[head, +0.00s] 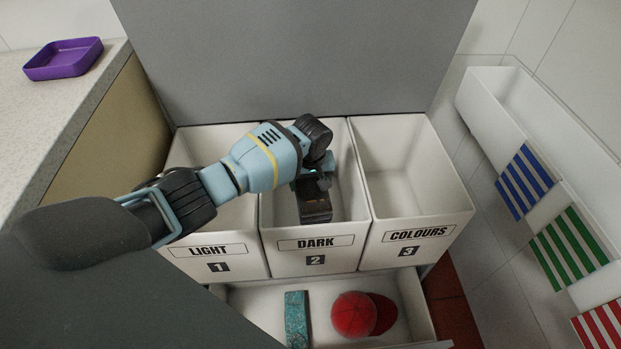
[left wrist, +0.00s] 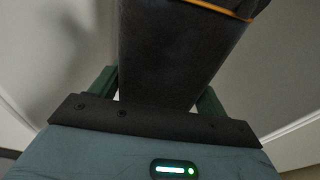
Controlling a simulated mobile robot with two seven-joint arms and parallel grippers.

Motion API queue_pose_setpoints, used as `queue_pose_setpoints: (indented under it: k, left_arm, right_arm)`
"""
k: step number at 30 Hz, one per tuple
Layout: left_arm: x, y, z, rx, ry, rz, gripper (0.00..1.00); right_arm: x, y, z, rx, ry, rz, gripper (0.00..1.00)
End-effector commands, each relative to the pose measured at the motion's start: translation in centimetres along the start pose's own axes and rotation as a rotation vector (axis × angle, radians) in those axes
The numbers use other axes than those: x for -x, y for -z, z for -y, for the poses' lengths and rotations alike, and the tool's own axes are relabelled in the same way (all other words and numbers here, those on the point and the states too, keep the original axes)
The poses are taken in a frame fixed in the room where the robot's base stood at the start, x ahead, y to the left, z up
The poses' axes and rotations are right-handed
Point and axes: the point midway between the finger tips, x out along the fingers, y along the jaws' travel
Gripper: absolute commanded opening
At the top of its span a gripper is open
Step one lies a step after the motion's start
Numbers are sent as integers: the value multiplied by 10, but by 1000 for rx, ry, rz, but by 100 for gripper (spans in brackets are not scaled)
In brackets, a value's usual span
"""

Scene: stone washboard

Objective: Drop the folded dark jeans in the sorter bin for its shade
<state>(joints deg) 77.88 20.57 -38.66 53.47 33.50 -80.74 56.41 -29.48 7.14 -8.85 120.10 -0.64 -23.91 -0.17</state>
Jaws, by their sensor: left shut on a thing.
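The folded dark jeans (head: 316,208) show as a small dark bundle inside the DARK bin (head: 316,262), the middle one, numbered 2. My left gripper (head: 313,184) reaches into this bin from above and is shut on the jeans. In the left wrist view the jeans (left wrist: 180,50) are a dark cloth block with an orange line, between the green fingers. I cannot tell whether the jeans touch the bin floor. My right gripper is not in view.
The LIGHT bin (head: 212,262) stands to the left, partly behind my arm, and the COLOURS bin (head: 418,250) to the right, empty. Below, an open drawer (head: 335,335) holds a teal patterned item (head: 297,318) and a red cap (head: 355,314). A purple tray (head: 64,58) sits on the counter.

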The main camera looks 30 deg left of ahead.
Motion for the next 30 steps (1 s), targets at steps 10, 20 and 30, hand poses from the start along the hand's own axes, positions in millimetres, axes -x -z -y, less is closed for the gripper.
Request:
queue_pose_setpoints:
  k: [10, 20, 30]
  left_arm:
    - [-1, 1, -1, 0, -2, -2, 34]
    - [-2, 0, 0, 0, -1, -1, 100]
    - [22, 0, 0, -1, -2, -2, 100]
  right_arm:
    - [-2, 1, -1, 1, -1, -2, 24]
    - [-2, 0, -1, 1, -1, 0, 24]
    - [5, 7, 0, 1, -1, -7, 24]
